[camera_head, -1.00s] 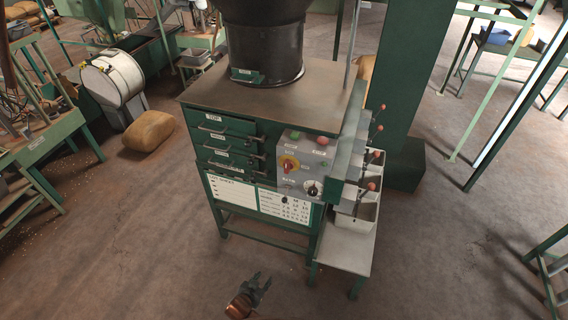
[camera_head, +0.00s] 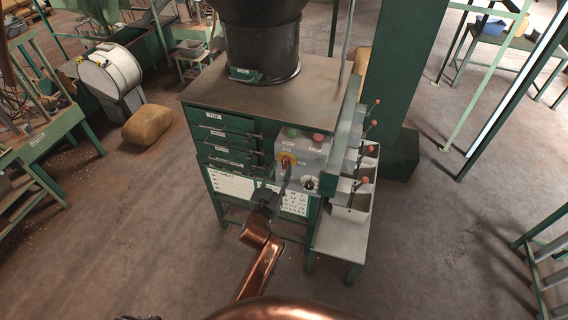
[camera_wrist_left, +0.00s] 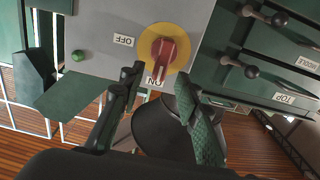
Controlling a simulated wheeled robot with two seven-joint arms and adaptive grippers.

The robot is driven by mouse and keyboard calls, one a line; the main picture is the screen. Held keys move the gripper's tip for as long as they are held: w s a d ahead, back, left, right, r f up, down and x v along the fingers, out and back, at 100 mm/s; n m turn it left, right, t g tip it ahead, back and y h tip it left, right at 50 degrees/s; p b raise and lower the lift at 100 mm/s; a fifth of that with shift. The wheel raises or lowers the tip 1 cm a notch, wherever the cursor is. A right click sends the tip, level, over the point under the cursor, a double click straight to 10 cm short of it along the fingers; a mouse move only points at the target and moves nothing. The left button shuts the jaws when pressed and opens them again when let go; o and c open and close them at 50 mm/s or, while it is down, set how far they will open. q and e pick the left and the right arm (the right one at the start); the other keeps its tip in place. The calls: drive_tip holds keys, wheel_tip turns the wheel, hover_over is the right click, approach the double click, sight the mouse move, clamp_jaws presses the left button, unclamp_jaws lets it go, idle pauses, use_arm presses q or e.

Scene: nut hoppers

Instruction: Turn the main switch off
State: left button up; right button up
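The main switch (camera_head: 288,161) is a red rotary handle on a yellow disc, on the grey control panel (camera_head: 314,158). In the left wrist view, which is upside down, the red handle (camera_wrist_left: 168,50) points at the ON label (camera_wrist_left: 155,82). The OFF label (camera_wrist_left: 123,40) is to the side of the disc. My left gripper (camera_head: 279,183) is in front of the panel, just below the switch. In the left wrist view its dark fingers (camera_wrist_left: 157,80) are spread, with nothing between them, and the handle lies just beyond their tips. I cannot tell whether they touch it. My right gripper is not in view.
The panel also carries a green button (camera_head: 292,133), a red button (camera_head: 318,138) and a black knob (camera_head: 309,184). Labelled green drawers (camera_head: 226,142) with protruding handles are at its left. Levers with red knobs (camera_head: 365,181) above bins are at its right. The floor in front is clear.

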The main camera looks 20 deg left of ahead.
sight(284, 162)
use_arm(q)
drive_tip(key=shift+w, duration=1.6)
clamp_jaws()
drive_tip(key=shift+d, duration=0.15)
